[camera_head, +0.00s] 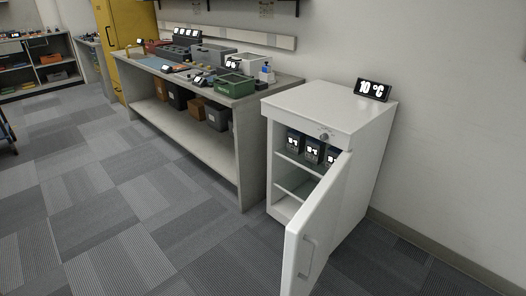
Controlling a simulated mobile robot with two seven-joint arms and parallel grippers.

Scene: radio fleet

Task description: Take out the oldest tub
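Several dark tubs with white labels stand side by side on the upper shelf of a small white fridge (335,112): a left tub (292,142), a middle tub (312,151) and a right tub (331,156). The labels are too small to read. The open fridge door (318,230) partly hides the right tub. The fridge's lower space shows no tubs where it is visible. Neither of my grippers is in view.
The door swings out toward me with its handle (307,257) on the near face. A long workbench (258,99) with a green crate (235,86) stands to the left. The carpet in front is clear.

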